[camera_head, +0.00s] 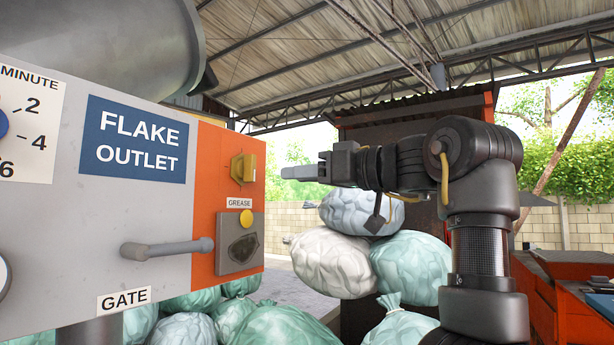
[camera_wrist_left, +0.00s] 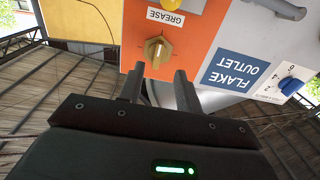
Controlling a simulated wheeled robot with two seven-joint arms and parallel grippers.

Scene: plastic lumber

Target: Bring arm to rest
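My left gripper (camera_head: 290,172) is level in the head view, its fingers pointing left toward the orange panel section (camera_head: 206,190). The left wrist view shows its two fingers (camera_wrist_left: 159,82) apart with nothing between them. A yellow rotary knob (camera_head: 243,168) is on the panel just beyond the fingertips; it also shows in the wrist view (camera_wrist_left: 157,50). A gap is visible between the fingertips and the knob in the head view. My left arm's links (camera_head: 482,230) stand at the right of the head view. My right gripper is not in view.
The grey flake outlet panel (camera_head: 70,240) fills the left, with a gate lever (camera_head: 166,249) sticking out and a yellow grease button (camera_head: 246,217). Several stuffed bags (camera_head: 330,262) are piled behind. An orange machine (camera_head: 575,300) stands at the right.

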